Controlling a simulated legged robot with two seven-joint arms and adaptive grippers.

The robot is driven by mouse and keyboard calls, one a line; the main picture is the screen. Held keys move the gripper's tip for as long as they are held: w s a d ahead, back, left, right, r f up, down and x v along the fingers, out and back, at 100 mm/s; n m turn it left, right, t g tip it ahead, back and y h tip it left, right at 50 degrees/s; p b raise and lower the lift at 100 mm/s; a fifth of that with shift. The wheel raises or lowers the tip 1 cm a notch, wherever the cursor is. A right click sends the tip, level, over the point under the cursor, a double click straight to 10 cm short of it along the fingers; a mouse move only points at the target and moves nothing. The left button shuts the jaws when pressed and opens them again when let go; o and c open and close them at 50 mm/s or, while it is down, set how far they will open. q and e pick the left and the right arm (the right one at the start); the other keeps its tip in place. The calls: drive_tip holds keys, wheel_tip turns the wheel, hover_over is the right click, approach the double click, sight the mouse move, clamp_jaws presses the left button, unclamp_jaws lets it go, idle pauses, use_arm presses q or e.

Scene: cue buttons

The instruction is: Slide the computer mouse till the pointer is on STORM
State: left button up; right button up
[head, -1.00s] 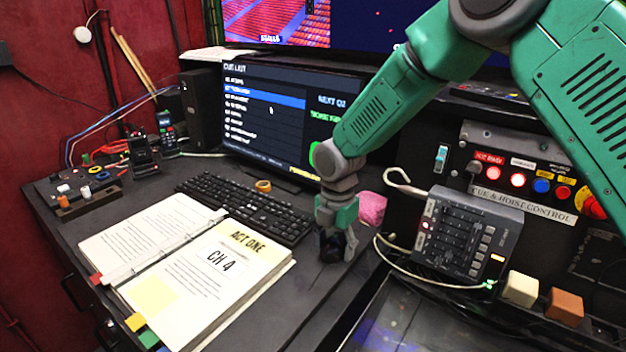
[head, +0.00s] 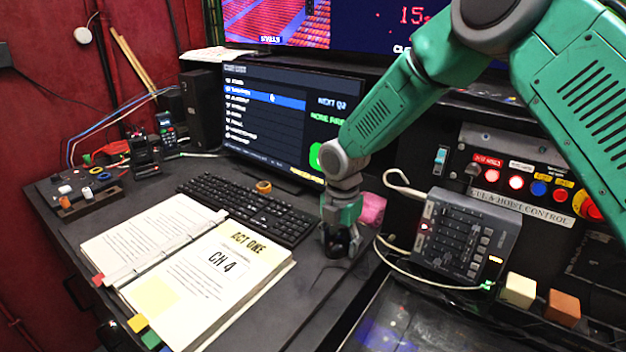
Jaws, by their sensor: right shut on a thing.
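My right gripper (head: 342,238) points down at the desk, right of the keyboard, and is shut on the dark computer mouse (head: 334,250). The fingers hide most of the mouse. The monitor (head: 265,118) shows a cue list with one row highlighted in blue, second from the top. The white pointer (head: 272,97) is on that blue row, toward its right part. The row words are too blurred to read, so I cannot tell which one is STORM. My left gripper is not in view.
A black keyboard (head: 246,207) lies left of the mouse, with an open binder (head: 190,265) in front. Some bare desk lies in front of the mouse.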

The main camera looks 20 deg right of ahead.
drive_tip(key=shift+f, duration=0.1)
idle(0.7)
drive_tip(key=o, duration=0.8)
wheel_tip(320, 180, up, 8)
drive_tip(key=p, duration=0.7)
drive_tip(key=shift+p, duration=0.4)
